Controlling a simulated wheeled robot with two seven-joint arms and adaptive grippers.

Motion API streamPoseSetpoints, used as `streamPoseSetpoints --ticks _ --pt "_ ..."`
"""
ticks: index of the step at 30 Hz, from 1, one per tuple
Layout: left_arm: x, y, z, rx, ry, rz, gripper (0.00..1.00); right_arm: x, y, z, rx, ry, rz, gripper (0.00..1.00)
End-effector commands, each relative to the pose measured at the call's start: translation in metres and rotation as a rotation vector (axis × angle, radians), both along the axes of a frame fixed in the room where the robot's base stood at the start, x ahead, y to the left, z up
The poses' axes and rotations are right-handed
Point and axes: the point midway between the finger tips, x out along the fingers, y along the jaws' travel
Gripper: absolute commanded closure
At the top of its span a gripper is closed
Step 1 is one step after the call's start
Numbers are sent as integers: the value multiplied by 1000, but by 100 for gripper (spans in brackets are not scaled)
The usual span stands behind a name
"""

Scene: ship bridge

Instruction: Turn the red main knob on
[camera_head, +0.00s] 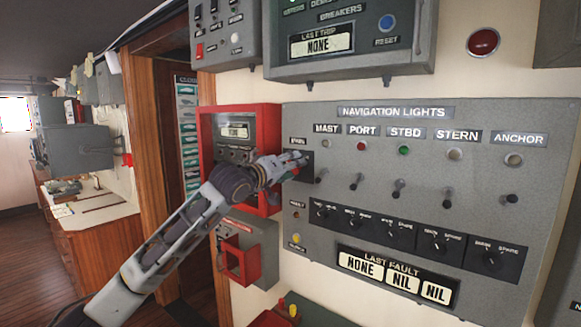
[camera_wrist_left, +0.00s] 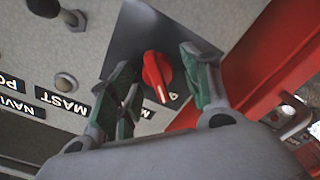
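The red main knob (camera_wrist_left: 157,74) shows in the left wrist view on a dark square plate (camera_wrist_left: 130,40) of the grey navigation lights panel (camera_head: 420,122). Its white pointer line aims toward the bottom of that view. My left gripper (camera_wrist_left: 165,85) is open, with one green-padded finger on each side of the knob. In the head view my left gripper (camera_head: 300,163) is at the panel's left edge and hides the knob. My right gripper is not in view.
A toggle switch (camera_head: 321,175) under the MAST label is close to my left gripper. A red-framed box (camera_head: 272,122) is just left of the panel, behind my arm.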

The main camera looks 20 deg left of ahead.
Motion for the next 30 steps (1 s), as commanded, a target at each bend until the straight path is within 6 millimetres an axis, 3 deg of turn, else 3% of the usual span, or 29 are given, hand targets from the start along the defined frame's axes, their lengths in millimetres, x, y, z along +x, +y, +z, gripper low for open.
streamPoseSetpoints --ticks 1,9,20,30 --pt "0 0 0 0 0 0 60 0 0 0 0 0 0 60" --pt "0 0 0 0 1 1 94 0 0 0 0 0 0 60" --pt "0 0 0 32 -10 0 94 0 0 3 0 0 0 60" --pt "0 -1 1 177 -59 1 94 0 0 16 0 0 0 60"
